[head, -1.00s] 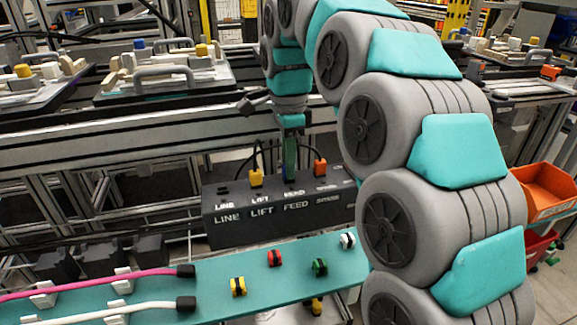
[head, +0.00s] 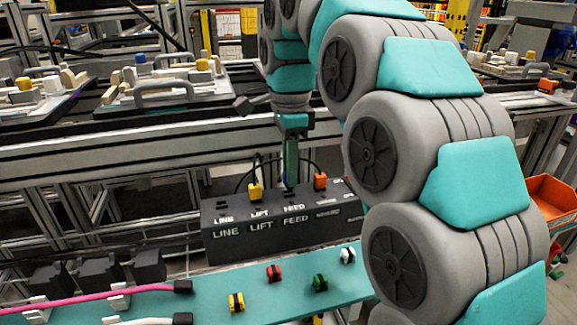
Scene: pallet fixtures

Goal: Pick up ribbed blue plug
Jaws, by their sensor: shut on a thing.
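My gripper (head: 290,172) points down at the dark socket box (head: 270,245), over the FEED position. It is shut on the ribbed blue plug (head: 287,182), of which only a thin blue strip shows beside the green fingers. The fingers hide most of the plug, so its ribs are not visible. I cannot tell whether its lower end is in the socket or just clear of it.
A yellow plug (head: 255,191) stands at LIFT and an orange plug (head: 320,182) to the right, both with black cables. In front, a teal shelf (head: 260,296) carries red, yellow, green and white connectors. My arm hides the box's right end.

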